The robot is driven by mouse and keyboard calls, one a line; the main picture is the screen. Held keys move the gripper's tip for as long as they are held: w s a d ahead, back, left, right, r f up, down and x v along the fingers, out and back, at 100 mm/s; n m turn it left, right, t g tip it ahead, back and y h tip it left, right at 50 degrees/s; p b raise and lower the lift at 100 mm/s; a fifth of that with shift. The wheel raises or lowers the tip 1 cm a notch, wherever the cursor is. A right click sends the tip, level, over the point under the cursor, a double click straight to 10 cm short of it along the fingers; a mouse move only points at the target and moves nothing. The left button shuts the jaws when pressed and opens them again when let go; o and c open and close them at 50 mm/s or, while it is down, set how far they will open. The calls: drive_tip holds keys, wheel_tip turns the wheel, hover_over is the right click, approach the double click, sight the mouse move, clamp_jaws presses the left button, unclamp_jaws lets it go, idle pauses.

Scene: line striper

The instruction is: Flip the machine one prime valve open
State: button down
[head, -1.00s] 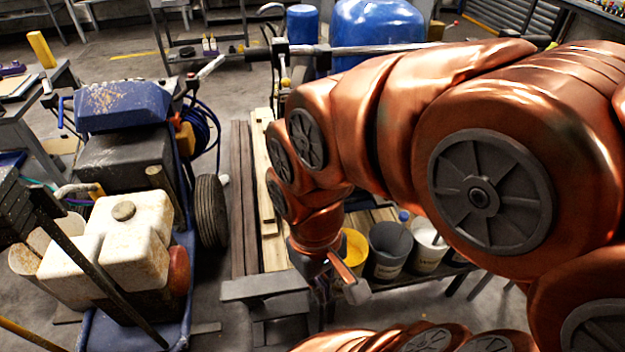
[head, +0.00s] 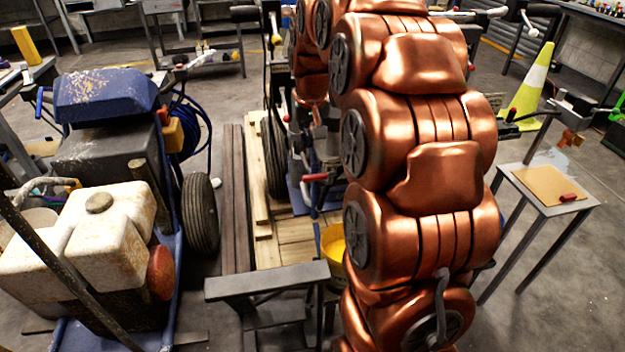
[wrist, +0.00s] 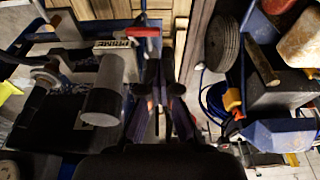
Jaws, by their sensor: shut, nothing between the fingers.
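A red valve handle (wrist: 143,31) shows at the top of the wrist view, beside a white label reading PRIME (wrist: 114,44). A grey cylinder (wrist: 106,98) stands just left of it. A red lever, seemingly the same handle (head: 315,177), shows in the head view on a machine partly hidden behind my arm. It lies roughly level there; whether the valve is open I cannot tell. My gripper (wrist: 163,82) is shut and empty, its dark fingers pointing toward the handle, apparently a little short of it. In the head view my gripper is mostly hidden among dark machine parts.
Another striper with a blue hood (head: 105,96), white tank (head: 98,235) and black wheel (head: 201,212) stands at left. Wooden planks (head: 262,190) lie between the machines.

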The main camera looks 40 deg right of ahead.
sight(313, 176)
drive_tip(key=shift+m+t, duration=0.3)
drive_tip(key=w+d, duration=0.1)
drive_tip(key=d, duration=0.1)
drive_tip(key=w+d+f, duration=0.1)
drive_tip(key=d, duration=0.1)
drive_tip(key=shift+w+f+b, duration=0.15)
drive_tip(key=shift+w+b, duration=0.05)
drive_tip(key=shift+b, duration=0.15)
drive_tip(key=shift+a+f, duration=0.1)
drive_tip(key=x, duration=0.9)
drive_tip(key=s+x, duration=0.1)
drive_tip(key=x, duration=0.3)
drive_tip(key=shift+f, duration=0.5)
drive_tip(key=shift+f+h, duration=0.15)
drive_tip(key=shift+h, duration=0.15)
